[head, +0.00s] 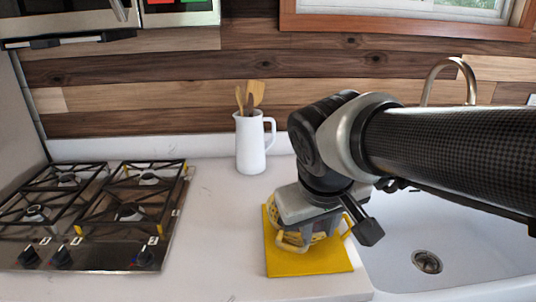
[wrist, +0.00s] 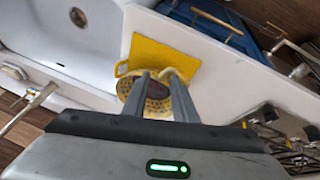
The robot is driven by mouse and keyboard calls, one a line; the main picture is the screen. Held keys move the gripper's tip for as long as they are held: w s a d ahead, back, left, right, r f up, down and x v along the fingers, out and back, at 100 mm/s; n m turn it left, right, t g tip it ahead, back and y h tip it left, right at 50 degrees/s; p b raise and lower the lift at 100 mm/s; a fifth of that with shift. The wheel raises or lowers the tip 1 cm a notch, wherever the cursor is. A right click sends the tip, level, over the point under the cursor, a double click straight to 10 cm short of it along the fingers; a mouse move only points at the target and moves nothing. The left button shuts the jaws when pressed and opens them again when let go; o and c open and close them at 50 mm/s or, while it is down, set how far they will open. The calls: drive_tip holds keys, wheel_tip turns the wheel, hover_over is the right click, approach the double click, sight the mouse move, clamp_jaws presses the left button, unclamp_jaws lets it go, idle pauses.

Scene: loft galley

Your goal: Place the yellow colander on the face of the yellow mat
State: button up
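The yellow colander (wrist: 155,106), round and perforated with loop handles, is below my gripper (wrist: 157,75) in the wrist view. My gripper's two grey fingers stand apart, with part of the colander's darker inside visible between them. In the head view the colander (head: 292,240) is partly hidden by my gripper (head: 306,232). The flat yellow mat (head: 318,262) lies on the white counter, and the colander appears over its back part. I cannot tell whether the colander rests on the mat or whether the fingers touch it. The mat also shows in the wrist view (wrist: 160,55).
A gas hob (head: 95,215) is at left. A white jug (head: 250,145) with wooden utensils stands behind the mat. The white sink (head: 450,240) and a tap (head: 447,72) are at right. The counter (head: 215,235) between hob and mat is clear.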

drive_tip(key=s+d+m+y, duration=0.1)
drive_tip(key=s+d+m, duration=0.1)
drive_tip(key=s, duration=0.5)
drive_tip(key=shift+t, duration=0.4)
drive_tip(key=shift+d, duration=0.1)
wheel_tip(320, 180, up, 15)
drive_tip(key=p, duration=1.4)
drive_tip(key=shift+p, duration=0.4)
